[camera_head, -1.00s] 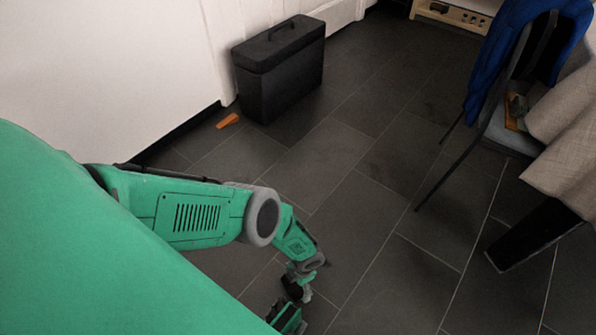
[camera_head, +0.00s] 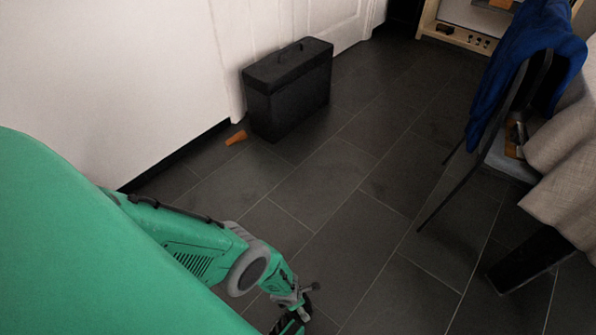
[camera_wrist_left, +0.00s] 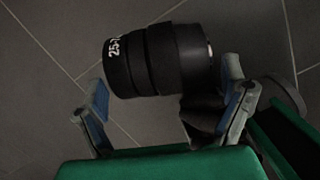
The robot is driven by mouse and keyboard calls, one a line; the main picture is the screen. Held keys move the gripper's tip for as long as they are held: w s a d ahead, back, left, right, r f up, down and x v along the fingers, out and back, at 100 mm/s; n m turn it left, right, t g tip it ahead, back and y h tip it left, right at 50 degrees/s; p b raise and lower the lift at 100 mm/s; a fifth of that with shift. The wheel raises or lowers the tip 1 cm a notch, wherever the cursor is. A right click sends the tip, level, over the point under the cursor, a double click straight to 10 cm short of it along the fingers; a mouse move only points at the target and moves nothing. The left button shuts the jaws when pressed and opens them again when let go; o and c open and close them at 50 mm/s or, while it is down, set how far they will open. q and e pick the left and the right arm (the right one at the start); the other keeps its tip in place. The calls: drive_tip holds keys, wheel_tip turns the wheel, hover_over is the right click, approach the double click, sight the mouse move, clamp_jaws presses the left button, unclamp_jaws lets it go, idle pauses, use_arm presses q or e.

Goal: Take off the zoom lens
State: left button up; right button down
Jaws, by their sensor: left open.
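The zoom lens (camera_wrist_left: 155,62) is a black barrel with white digits on its left end. It lies across the upper middle of the left wrist view, its length running left to right. My left gripper (camera_wrist_left: 165,95) is open, with one blue-padded finger at the left and one at the right; I cannot tell if either touches the lens. A dark part (camera_wrist_left: 203,115) sits below the lens's right end, partly hidden. In the head view my left gripper (camera_head: 291,322) is at the bottom edge, mostly cut off, and the lens is not visible. My right gripper is not in view.
A black case (camera_head: 288,95) stands on the tiled floor by the white wall, with an orange wedge (camera_head: 236,138) beside it. A chair with a blue garment (camera_head: 515,65) and a cloth-covered table (camera_head: 565,140) are at the right. The middle floor is clear.

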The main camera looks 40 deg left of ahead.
use_arm(q)
drive_tip(key=shift+s+t, duration=0.15)
drive_tip(key=shift+t, duration=0.15)
drive_tip(key=shift+s+a+f+t+h+p, duration=0.15)
drive_tip(key=shift+s+t+h+p, duration=0.1)
drive_tip(key=shift+t+h+p, duration=0.05)
drive_tip(key=shift+s+f+t+h, duration=0.1)
drive_tip(key=shift+s+t+h, duration=0.2)
drive_tip(key=shift+t, duration=0.4)
drive_tip(key=shift+w+t+b, duration=0.1)
drive_tip(key=shift+t+b, duration=0.25)
drive_tip(key=shift+t, duration=0.05)
drive_tip(key=c, duration=1.1)
drive_tip(key=shift+o, duration=0.2)
drive_tip(key=shift+w, duration=0.1)
